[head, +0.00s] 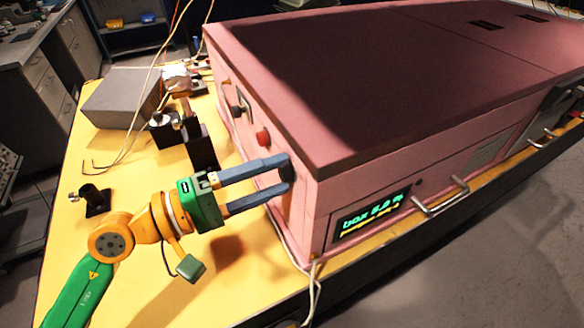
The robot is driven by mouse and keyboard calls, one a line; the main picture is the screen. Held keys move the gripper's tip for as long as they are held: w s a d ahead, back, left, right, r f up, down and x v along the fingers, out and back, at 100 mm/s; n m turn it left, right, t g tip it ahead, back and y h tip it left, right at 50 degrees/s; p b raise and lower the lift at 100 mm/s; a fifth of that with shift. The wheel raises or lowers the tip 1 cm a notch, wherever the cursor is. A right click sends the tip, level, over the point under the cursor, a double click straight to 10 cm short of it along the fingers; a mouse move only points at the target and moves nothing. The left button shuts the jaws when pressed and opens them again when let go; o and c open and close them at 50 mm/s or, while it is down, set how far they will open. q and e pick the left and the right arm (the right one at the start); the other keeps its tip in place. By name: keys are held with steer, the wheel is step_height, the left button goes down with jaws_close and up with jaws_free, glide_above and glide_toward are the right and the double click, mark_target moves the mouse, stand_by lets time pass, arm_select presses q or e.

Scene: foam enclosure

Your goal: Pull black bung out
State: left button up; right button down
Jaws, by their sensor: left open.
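The pink foam enclosure (310,205) stands on the yellow table. A dark, round piece, which looks like the black bung (288,174), sits on its left side face near the front corner. My left gripper (281,174) reaches in from the left with its two blue-grey fingers open. The fingertips are at the bung, one above and one below it. I cannot tell whether they touch it. The fingertips partly cover the bung's edges. My right gripper is not in view.
Black mounts (198,145) and a grey box (120,98) stand behind my left arm. Cables run along the enclosure's base. A small black holder (95,198) stands at left.

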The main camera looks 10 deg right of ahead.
arm_select(q)
steer(key=shift+b, duration=0.4)
stand_by(0.6)
steer(key=shift+b, duration=0.4)
jaws_close()
steer(key=shift+a, duration=0.1)
stand_by(1.3)
